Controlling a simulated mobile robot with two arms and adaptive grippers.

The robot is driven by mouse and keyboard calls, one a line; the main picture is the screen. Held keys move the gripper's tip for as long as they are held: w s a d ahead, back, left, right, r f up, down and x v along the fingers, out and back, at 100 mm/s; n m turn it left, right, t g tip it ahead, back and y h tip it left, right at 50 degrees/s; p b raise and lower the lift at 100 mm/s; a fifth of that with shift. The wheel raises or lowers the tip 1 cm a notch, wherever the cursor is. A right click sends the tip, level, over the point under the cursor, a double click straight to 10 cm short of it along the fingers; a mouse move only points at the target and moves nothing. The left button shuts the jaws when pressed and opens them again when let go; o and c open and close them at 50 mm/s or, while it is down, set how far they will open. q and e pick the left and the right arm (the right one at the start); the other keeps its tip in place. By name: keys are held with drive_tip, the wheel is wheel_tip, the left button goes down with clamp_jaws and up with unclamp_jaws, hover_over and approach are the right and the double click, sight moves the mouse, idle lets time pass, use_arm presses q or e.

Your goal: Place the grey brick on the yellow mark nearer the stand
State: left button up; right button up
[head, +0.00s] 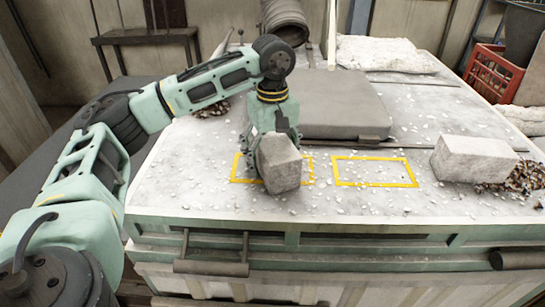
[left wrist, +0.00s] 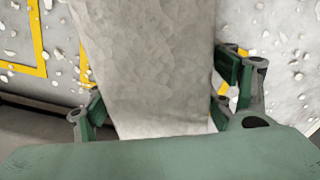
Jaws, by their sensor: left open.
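A rough grey brick (head: 281,168) stands over the left yellow mark (head: 236,168), and its lower front crosses the mark's front line. My left gripper (head: 262,148) is at its back left, pointing down. In the left wrist view the brick (left wrist: 155,70) is between the open green fingers, with a narrow gap on each side. I cannot tell whether its underside touches the surface. The right yellow mark (head: 374,184) is empty apart from small chips. A second, paler grey brick (head: 472,158) lies farther right. I cannot tell which thing is the stand. My right gripper is not in view.
A flat dark grey slab (head: 330,105) lies behind the marks. A ribbed pipe (head: 285,18) is at the back. A rubble heap (head: 515,176) touches the right brick's side. A red crate (head: 492,72) is at the far right. White chips litter the worktop (head: 420,120).

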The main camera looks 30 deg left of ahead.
sight(273, 138)
use_arm(q)
wheel_tip(273, 138, up, 5)
drive_tip(key=shift+r+b, duration=0.2)
drive_tip(key=shift+b, duration=0.5)
wheel_tip(273, 138, up, 5)
drive_tip(key=shift+d+f+p, duration=0.1)
drive_tip(key=shift+f+p, duration=0.05)
drive_tip(key=shift+p, duration=0.25)
drive_tip(key=shift+r, duration=0.75)
drive_tip(key=shift+f, duration=0.1)
